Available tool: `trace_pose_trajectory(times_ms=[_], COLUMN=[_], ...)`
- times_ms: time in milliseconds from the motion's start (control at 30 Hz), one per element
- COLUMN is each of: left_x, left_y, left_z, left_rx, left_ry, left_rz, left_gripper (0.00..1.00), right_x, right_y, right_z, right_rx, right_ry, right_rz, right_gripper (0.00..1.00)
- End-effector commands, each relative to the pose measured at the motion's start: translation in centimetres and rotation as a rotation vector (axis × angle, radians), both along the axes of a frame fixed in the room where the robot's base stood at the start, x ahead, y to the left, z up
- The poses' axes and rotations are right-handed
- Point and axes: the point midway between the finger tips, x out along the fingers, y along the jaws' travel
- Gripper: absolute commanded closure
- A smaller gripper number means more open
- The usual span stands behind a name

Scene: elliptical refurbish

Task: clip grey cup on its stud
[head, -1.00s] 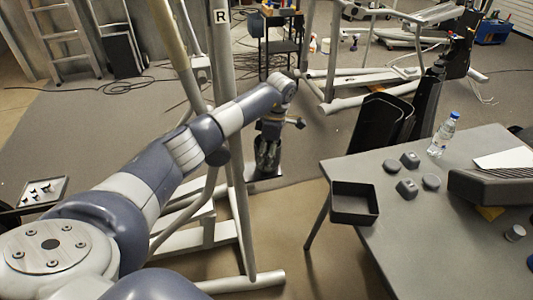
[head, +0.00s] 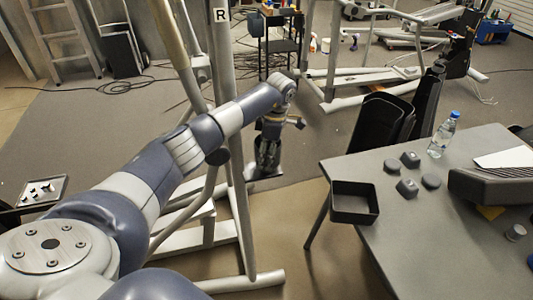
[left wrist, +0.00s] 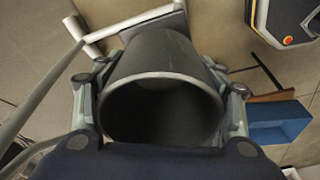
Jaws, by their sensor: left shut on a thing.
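My left gripper (head: 268,158) points down beside the grey frame post of the exercise machine. In the left wrist view its fingers (left wrist: 160,112) are shut around a dark grey hollow cup (left wrist: 160,55), with the open rim facing the camera. The far end of the cup is hidden, and I cannot tell whether it touches anything. In the head view the cup is too dark and small to make out clearly between the fingers. I cannot pick out the stud. My right gripper is not in view.
A grey table (head: 450,255) at right holds a black open tray (head: 355,218), several small grey pieces (head: 406,188) and a water bottle (head: 443,135). The machine's post (head: 237,200) stands close to my left arm. A small tray (head: 42,192) is at far left.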

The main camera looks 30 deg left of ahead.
Motion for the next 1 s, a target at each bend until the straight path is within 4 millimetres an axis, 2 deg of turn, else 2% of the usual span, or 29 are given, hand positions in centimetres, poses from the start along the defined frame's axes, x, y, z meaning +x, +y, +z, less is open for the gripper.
trace_pose_trajectory(times_ms=[767, 800, 867, 1000], left_x=[-0.04, -0.05, -0.06, -0.04], left_y=[0.02, 0.01, 0.01, 0.00], left_z=[-0.82, -0.84, -0.85, -0.80], left_rx=[0.000, 0.000, 0.000, 0.000], left_ry=[0.001, 0.001, 0.002, 0.001], left_rz=[0.000, 0.000, 0.000, 0.000], left_gripper=[0.65, 0.28, 0.14, 0.13], right_x=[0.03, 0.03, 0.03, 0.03], right_y=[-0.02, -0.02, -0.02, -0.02], right_z=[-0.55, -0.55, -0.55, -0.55], right_rx=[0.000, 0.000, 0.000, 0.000], right_ry=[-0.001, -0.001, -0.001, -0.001], right_rz=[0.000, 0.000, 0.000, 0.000], right_gripper=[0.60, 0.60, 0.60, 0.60])
